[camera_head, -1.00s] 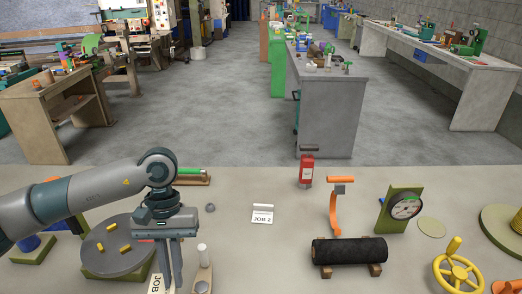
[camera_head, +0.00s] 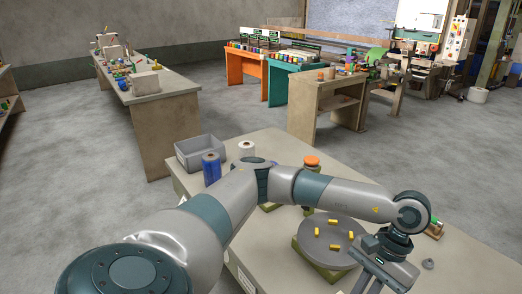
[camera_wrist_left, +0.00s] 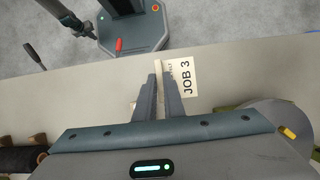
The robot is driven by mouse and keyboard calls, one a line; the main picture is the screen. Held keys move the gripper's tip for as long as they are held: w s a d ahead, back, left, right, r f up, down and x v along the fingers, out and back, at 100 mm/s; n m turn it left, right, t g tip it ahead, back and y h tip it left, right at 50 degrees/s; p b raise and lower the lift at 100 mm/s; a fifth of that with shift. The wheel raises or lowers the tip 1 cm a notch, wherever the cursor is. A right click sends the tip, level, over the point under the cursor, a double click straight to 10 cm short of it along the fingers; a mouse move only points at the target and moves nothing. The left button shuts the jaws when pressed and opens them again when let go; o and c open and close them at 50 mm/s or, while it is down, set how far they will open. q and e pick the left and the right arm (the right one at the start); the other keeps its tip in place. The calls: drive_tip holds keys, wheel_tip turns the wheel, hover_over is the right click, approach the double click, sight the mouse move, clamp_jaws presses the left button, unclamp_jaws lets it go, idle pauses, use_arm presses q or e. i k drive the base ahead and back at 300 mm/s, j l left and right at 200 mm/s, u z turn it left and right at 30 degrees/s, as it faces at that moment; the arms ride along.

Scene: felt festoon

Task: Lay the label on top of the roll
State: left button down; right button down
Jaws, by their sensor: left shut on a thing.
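A cream label printed "JOB 3" (camera_wrist_left: 187,80) is pinched between the fingers of my left gripper (camera_wrist_left: 162,84) in the left wrist view, its printed face sticking out to the right of the fingers. In the head view the left gripper (camera_head: 380,272) is at the bottom right, cut by the frame edge, and the label does not show there. A dark roll (camera_wrist_left: 22,160) is partly seen at the lower left corner of the left wrist view, apart from the label. The roll is outside the head view.
A round grey plate with yellow pieces (camera_head: 327,257) stands on the bench beside my left arm. Bare bench top (camera_wrist_left: 235,65) shows right of the label.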

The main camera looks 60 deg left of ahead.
sight(211, 155)
drive_tip(key=j+u, duration=0.1)
drive_tip(key=j, duration=0.4)
drive_tip(key=j+u, duration=0.1)
drive_tip(key=j, duration=0.45)
drive_tip(key=j+u, duration=0.15)
drive_tip(key=j, duration=0.35)
drive_tip(key=i+j+u, duration=0.1)
drive_tip(key=j, duration=0.4)
drive_tip(key=i+j+u, duration=0.1)
drive_tip(key=j, duration=0.4)
drive_tip(key=i+j+u, duration=0.1)
drive_tip(key=j, duration=0.4)
